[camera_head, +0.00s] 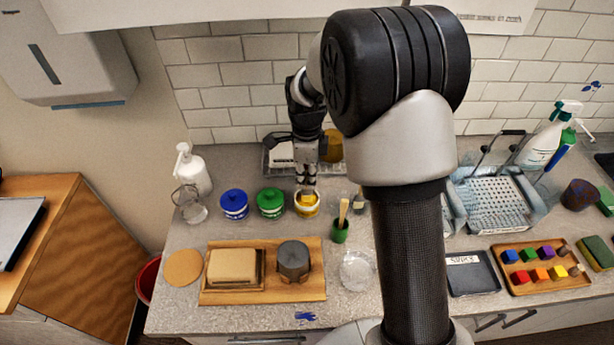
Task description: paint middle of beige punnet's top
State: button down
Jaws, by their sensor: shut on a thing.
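The beige punnet (232,266) sits on the left part of a wooden board (265,296) at the counter's front, its pale top facing up and bare. My gripper (306,182) is at the back, pointing down just above the yellow paint pot (306,208). It is shut on a small tool that reaches down to the pot; the tool is mostly hidden and I cannot tell its shape. A blue pot (234,205) and a green pot (270,203) stand in a row left of the yellow one.
A dark grey cylinder (293,258) stands right of the punnet. A green cup (340,234) with a brush, a clear dish (357,271), a glass jar (192,210) and a white bottle (192,170) stand around. My arm hides the counter's middle.

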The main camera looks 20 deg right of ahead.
jog(key=shift+r+p, duration=2.85)
jog(key=shift+r, duration=0.65)
